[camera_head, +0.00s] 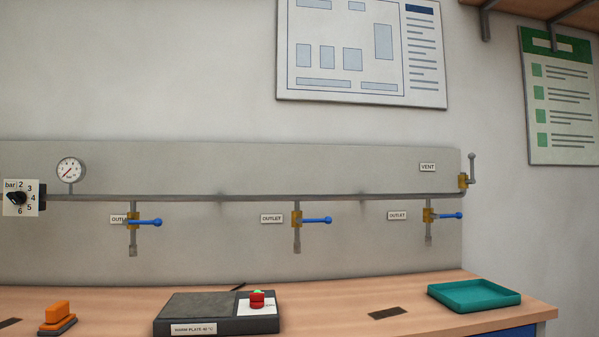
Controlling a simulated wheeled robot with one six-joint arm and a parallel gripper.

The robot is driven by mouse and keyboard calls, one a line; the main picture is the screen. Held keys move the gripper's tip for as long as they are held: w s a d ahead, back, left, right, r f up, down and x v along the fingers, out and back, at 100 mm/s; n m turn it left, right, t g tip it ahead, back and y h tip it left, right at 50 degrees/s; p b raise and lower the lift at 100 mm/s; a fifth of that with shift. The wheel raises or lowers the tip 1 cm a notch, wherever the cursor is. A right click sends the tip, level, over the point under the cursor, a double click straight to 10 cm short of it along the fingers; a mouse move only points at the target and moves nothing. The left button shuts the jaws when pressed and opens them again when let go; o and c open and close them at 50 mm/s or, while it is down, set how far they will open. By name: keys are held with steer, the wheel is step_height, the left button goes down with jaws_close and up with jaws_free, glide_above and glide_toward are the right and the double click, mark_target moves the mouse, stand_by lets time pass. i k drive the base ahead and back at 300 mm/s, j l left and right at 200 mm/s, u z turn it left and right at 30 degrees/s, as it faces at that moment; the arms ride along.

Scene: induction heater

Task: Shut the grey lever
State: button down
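The grey lever (472,168) is at the right end of the pipe, on a small brass valve (463,181) by the edge of the grey back panel. It stands upright, its rounded knob at the top. A label reading VENT (428,167) is to its left. My gripper is not in view, and nothing touches the lever.
Three blue levers (145,222) (317,220) (447,216) lie sideways on the outlet valves. The wooden bench below holds a warm plate (200,307) with a red button (257,299), an orange-handled object (57,315) and a teal tray (474,295). Space right of the grey lever looks clear.

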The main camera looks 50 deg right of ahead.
mark_target(472, 155)
steer(key=z, duration=2.5)
